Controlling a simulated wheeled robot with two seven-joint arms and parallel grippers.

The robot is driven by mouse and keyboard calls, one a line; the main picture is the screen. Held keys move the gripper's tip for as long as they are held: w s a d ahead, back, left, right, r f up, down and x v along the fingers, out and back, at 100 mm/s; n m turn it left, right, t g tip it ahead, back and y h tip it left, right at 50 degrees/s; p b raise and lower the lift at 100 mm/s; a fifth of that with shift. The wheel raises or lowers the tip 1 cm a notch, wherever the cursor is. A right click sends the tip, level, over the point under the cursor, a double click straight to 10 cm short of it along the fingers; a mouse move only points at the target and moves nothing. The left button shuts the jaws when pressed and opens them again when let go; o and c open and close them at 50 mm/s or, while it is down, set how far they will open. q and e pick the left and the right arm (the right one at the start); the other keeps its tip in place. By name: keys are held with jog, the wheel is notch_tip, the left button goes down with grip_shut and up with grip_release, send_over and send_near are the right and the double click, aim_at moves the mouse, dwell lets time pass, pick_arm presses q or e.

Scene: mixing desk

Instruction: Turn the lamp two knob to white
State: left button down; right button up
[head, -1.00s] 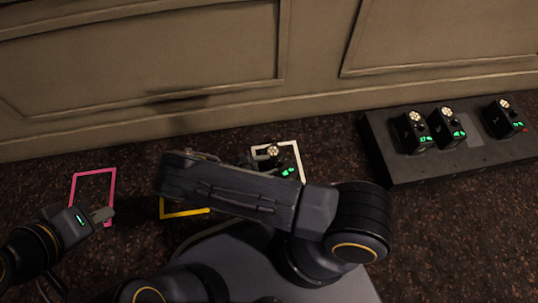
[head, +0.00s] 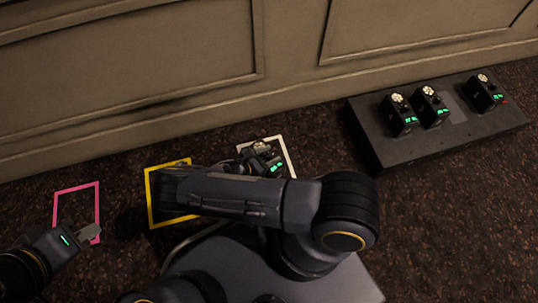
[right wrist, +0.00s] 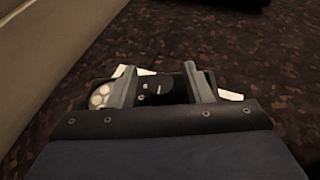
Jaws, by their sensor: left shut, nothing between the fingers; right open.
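A small black lamp box (head: 266,158) with a pale dotted round head and green digits sits in the white floor frame (head: 289,152). In the right wrist view my right gripper (right wrist: 159,70) is open, its fingers on either side of part of that lamp (right wrist: 157,90); contact cannot be told. The dotted head (right wrist: 103,95) is beside the left finger. In the head view my right forearm hides most of that gripper. My left gripper (head: 90,233) is shut and empty by the pink frame (head: 98,210). I cannot read which lamp is lamp two, nor the knob's setting.
Three similar lamps, a left one (head: 399,117), a middle one (head: 430,108) and a right one (head: 484,93), stand on a dark platform (head: 450,140) at right. A yellow frame (head: 150,197) lies partly behind my right forearm. A panelled wall (head: 130,70) runs along the back.

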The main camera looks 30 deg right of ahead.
jog(key=shift+c, duration=0.5)
jog(key=c, duration=0.9)
jog(key=shift+g, duration=0.3)
